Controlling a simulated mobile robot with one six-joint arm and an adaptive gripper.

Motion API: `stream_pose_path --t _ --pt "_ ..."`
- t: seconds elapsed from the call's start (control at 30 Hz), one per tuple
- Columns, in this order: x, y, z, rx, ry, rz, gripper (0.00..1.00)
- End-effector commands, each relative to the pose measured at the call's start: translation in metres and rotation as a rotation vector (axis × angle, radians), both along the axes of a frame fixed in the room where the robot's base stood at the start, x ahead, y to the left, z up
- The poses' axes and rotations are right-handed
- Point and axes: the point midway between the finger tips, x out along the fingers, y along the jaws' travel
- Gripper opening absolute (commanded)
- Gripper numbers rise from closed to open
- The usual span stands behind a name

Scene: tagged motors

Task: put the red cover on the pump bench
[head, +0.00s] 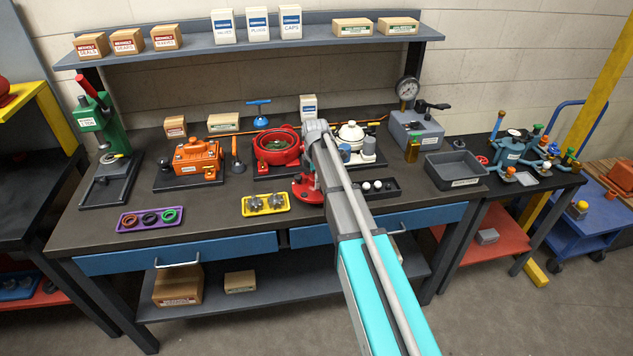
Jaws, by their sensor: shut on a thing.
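The red cover (305,190) is a round red piece at the middle of the bench, in front of the red pump housing (277,148). My arm hides its right part. My gripper (312,172) is largely hidden behind my own arm and is shut on the red cover. I cannot tell whether the cover touches the bench top. The red housing stands open at the top, with a dark inside showing. The pump bench (210,215) is a dark-topped workbench with blue drawers.
An orange pump (197,160) stands left, a white-topped unit (352,135) right of my wrist. A yellow tray (265,204), a purple tray (150,219) and a dark tray with white balls (380,188) lie near the front. A grey bin (456,170) stands right. Bare bench shows between the trays.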

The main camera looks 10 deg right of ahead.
Motion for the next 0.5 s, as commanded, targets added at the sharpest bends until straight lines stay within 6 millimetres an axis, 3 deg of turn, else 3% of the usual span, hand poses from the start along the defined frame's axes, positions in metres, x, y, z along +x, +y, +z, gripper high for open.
stream_pose_path --t 0.5 --pt "0.0042 -0.0009 -0.0055 0.000 0.000 -0.001 0.08"
